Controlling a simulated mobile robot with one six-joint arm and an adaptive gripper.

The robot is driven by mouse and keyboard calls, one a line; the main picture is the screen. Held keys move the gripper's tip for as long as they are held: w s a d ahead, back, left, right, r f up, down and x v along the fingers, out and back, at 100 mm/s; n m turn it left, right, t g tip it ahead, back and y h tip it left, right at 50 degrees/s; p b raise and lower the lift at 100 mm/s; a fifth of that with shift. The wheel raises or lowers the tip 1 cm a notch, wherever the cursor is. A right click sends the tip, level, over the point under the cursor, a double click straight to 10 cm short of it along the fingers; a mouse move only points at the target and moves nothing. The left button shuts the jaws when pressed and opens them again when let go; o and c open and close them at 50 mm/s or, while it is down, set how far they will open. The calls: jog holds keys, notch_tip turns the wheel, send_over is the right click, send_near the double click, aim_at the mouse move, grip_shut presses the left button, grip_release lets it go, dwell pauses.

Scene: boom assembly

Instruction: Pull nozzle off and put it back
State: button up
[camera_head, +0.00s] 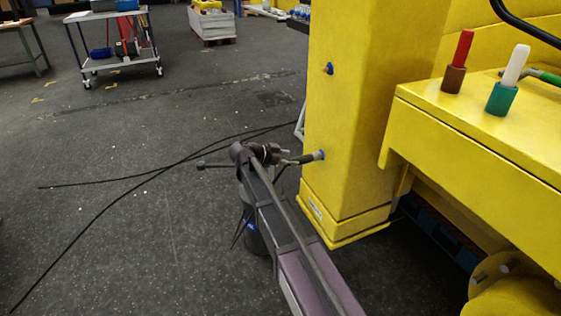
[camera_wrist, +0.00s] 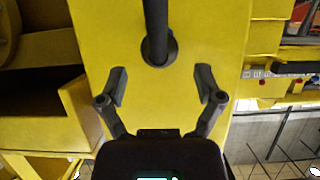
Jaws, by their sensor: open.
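In the wrist view a black rod that looks like the nozzle (camera_wrist: 156,20) runs from the top edge to a dark round base on the yellow face. My gripper (camera_wrist: 161,84) is open, its two fingers apart with only bare yellow between the tips. The rod lies just above the fingertips in that picture, centred between them. In the head view my gripper (camera_head: 288,159) is close to the nozzle; the exact gap cannot be told.
A small blue fitting (camera_head: 328,68) sits higher on the yellow column (camera_head: 355,110). On the yellow ledge at right stand a red peg (camera_head: 464,48) in a brown holder and a white peg (camera_head: 516,64) in a green holder. Black cables (camera_head: 160,172) cross the open floor at left.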

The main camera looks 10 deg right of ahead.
aim_at(302, 159)
jog(key=shift+b+x, duration=0.85)
jog(key=shift+x, duration=1.9)
jog(key=shift+a, duration=0.1)
grip_shut()
